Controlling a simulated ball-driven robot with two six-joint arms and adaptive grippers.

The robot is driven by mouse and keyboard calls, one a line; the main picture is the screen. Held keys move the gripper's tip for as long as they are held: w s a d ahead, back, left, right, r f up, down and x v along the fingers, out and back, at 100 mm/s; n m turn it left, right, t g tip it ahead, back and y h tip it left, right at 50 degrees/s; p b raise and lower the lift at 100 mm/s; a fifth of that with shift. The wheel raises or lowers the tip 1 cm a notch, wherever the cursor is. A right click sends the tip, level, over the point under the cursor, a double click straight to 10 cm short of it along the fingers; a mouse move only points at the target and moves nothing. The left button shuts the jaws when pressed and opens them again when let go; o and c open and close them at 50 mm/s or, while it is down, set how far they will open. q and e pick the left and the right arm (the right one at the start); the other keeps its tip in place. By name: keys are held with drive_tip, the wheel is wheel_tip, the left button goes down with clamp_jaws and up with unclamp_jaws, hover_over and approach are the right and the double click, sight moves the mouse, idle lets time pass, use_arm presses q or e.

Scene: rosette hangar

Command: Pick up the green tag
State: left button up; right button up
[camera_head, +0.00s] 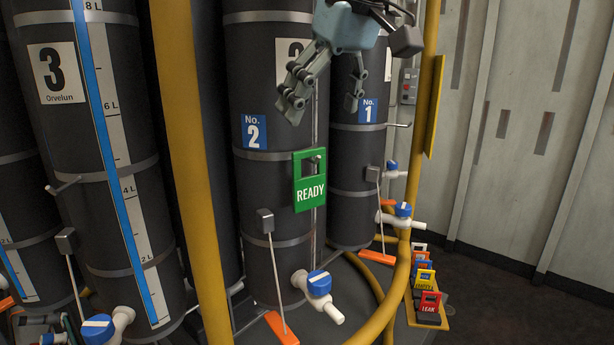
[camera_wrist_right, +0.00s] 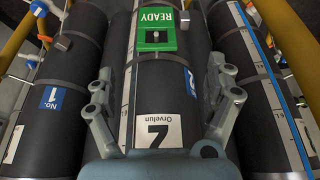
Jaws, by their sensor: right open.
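The green tag (camera_head: 309,180) reads READY and has a cut-out near its top. It hangs upright on a peg on the front of the dark No. 2 tank (camera_head: 262,190). My right gripper (camera_head: 321,104) is open and empty, above the tag and apart from it. In the right wrist view the tag (camera_wrist_right: 156,36) shows upside down beyond the spread fingers (camera_wrist_right: 160,80), roughly midway between them. A small grey-teal part at the lower left edge, seemingly my left gripper (camera_head: 42,322), is mostly cut off; its jaws cannot be made out.
A yellow post (camera_head: 190,150) stands left of the No. 2 tank, and a yellow rail (camera_head: 425,120) runs at right. The No. 1 tank (camera_head: 355,150) is close behind. A blue-white valve (camera_head: 318,283) juts out below. More tags, including a red one (camera_head: 429,302), stand at lower right.

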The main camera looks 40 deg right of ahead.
sight(310, 154)
drive_tip(key=x, duration=0.5)
drive_tip(key=shift+b, duration=0.4)
drive_tip(key=x, duration=0.5)
drive_tip(key=shift+w+d+f, duration=0.1)
drive_tip(key=shift+d, duration=0.2)
drive_tip(key=shift+a, duration=0.1)
drive_tip(key=shift+s, duration=0.2)
drive_tip(key=shift+c, duration=1.2)
drive_tip(key=c, duration=0.8)
